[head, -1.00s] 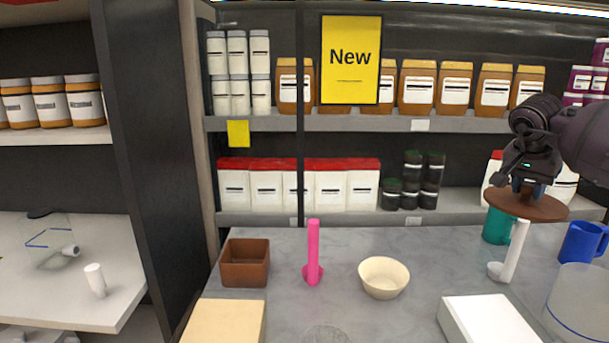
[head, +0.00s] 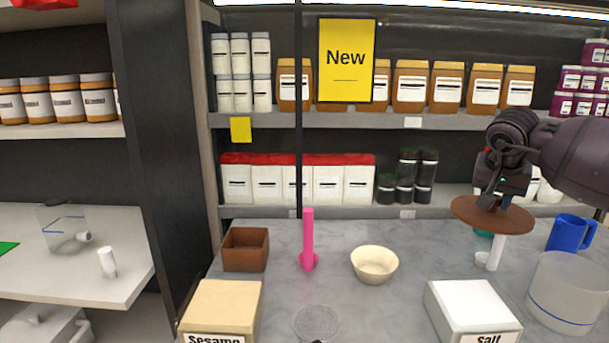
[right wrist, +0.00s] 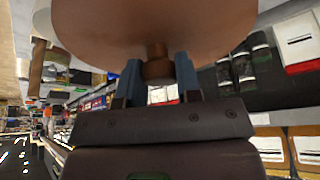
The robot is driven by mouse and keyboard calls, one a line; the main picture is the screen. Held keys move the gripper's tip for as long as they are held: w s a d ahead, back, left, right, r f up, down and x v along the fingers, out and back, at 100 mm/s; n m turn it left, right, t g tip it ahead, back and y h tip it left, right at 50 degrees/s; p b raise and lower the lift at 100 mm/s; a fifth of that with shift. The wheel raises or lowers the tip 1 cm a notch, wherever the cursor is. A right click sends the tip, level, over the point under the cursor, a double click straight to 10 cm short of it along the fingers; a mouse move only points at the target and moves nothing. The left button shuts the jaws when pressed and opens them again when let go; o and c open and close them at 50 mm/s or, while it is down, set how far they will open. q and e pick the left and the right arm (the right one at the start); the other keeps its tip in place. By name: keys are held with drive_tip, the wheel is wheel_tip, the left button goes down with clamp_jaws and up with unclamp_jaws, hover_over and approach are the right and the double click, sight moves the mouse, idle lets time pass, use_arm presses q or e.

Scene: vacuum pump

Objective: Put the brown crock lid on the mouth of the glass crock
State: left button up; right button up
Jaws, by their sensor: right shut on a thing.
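The brown crock lid (head: 492,216) is a round disc held roughly level above the right part of the grey counter. My right gripper (head: 491,200) is above it, shut on its knob. The right wrist view shows the knob (right wrist: 158,66) between the two blue-grey fingers of the gripper (right wrist: 158,82), with the lid's disc (right wrist: 150,25) beyond. A clear, wide cylinder with a blue line, which looks like the glass crock (head: 563,293), stands on the counter at the far right. The lid is left of its mouth and apart from it.
A white upright holder (head: 494,253) and a mostly hidden green thing stand behind the lid. A blue mug (head: 568,233) is behind the crock. A white salt box (head: 472,309) is left of it. A cream bowl (head: 374,265) and pink holder (head: 308,245) stand further left.

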drive_tip(key=s+a+f+n+y, duration=0.1)
drive_tip(key=s+a+f+n, duration=0.3)
drive_tip(key=s+a+f, duration=0.3)
drive_tip(key=s+a+f+n+t+y, duration=0.1)
drive_tip(key=s+a+f+n, duration=0.3)
drive_tip(key=s+a+f, duration=0.4)
drive_tip(key=a+f+y, duration=0.1)
drive_tip(key=a+f, duration=0.4)
drive_tip(key=a, duration=0.3)
drive_tip(key=shift+a+f, duration=0.3)
drive_tip(key=shift+f, duration=0.05)
